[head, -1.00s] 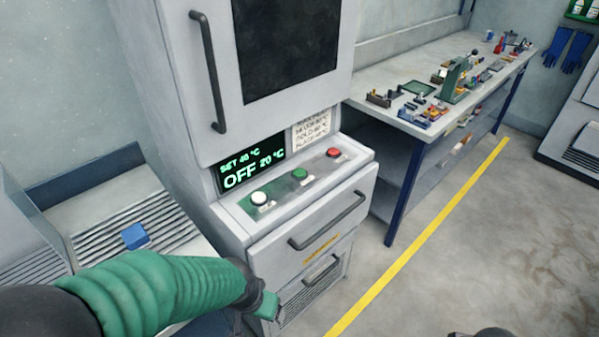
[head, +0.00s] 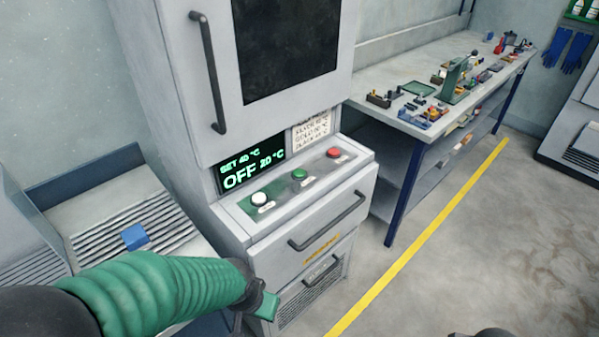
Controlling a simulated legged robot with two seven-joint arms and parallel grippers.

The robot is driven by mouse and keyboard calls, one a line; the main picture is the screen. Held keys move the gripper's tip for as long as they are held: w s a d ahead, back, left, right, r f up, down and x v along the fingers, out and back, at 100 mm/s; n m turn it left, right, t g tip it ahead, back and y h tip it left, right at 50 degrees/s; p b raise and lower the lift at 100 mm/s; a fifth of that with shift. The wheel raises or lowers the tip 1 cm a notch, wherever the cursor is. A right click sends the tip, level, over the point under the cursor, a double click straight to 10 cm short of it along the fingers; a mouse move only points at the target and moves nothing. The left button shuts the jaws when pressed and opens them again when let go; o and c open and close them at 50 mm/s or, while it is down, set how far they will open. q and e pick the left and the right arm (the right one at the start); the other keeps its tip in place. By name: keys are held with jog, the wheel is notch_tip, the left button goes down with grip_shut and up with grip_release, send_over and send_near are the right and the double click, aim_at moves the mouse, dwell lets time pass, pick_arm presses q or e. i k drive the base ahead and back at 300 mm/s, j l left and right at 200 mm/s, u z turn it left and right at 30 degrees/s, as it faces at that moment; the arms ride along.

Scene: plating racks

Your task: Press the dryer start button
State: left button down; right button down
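The dryer (head: 296,226) is a tall grey cabinet with a dark window and a long door handle. Its display (head: 250,167) reads SET 40 °C, OFF, 20 °C. On the sloped panel below sit a white button (head: 259,199), a green button (head: 299,174) and a red button (head: 333,152), each with a small label too small to read. My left arm, in a green sleeve, comes in from the left. My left gripper (head: 268,305) is low in front of the dryer's lower vent, below and apart from the buttons; its finger opening is unclear. My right gripper is out of view.
A drawer handle (head: 328,221) sticks out below the panel. A grey bench with ridged drainboard and a blue block (head: 135,237) stands left. A workbench (head: 398,118) with tools stands right. The floor beyond the yellow line (head: 420,235) is clear.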

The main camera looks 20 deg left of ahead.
aim_at(298, 173)
jog(key=i+l+u, duration=0.15)
jog(key=u, duration=0.75)
jog(key=i+l+u, duration=0.15)
jog(key=l, duration=0.25)
jog(key=i+l+u, duration=0.15)
jog(key=l, duration=0.25)
jog(key=i+l+u, duration=0.15)
jog(key=l, duration=0.25)
jog(key=l+u, duration=0.15)
jog(key=l, duration=0.25)
jog(key=i, duration=0.05)
